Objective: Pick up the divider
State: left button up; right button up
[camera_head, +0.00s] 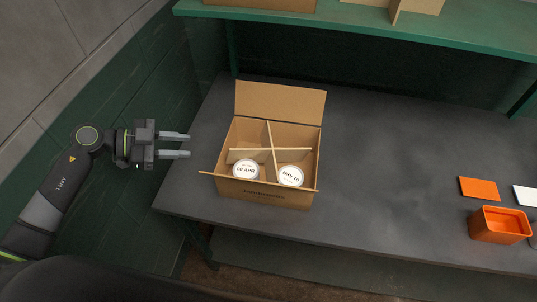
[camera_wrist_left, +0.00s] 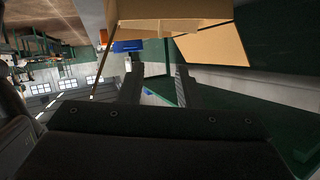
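A cardboard box (camera_head: 263,197) stands open on the grey table with its back flap up. A crossed cardboard divider (camera_head: 270,140) sits inside it and splits it into compartments. Two round white-lidded containers (camera_head: 245,171) (camera_head: 291,175) fill the two front compartments; the back two look empty. My left gripper (camera_head: 188,145) is left of the box, apart from it, with its two fingers spread and nothing between them. In the left wrist view, the left fingers (camera_wrist_left: 157,85) also show apart, with cardboard (camera_wrist_left: 215,38) beyond them. My right gripper is not in view.
An orange bin (camera_head: 499,226), an orange card (camera_head: 479,187) and a white card (camera_head: 525,195) lie at the right. A green shelf (camera_head: 330,28) above the back holds cardboard pieces (camera_head: 400,8). The table between box and bin is clear.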

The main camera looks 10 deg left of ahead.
pick_arm(q)
jog(key=b, duration=0.7)
send_near(245, 149)
jog(key=x, duration=0.4)
jog(key=shift+d+f, duration=0.1)
jog(key=shift+f, duration=0.2)
jog(key=shift+w+d+b, duration=0.15)
jog(key=shift+d+b, duration=0.2)
jog(key=shift+b, duration=0.05)
jog(key=b+x, duration=0.4)
jog(key=shift+f+b, duration=0.25)
jog(key=shift+b, duration=0.05)
jog(key=shift+w+d+b, duration=0.25)
jog(key=shift+d+b, duration=0.1)
jog(key=shift+d, duration=0.05)
jog(key=shift+c, duration=0.4)
grip_shut()
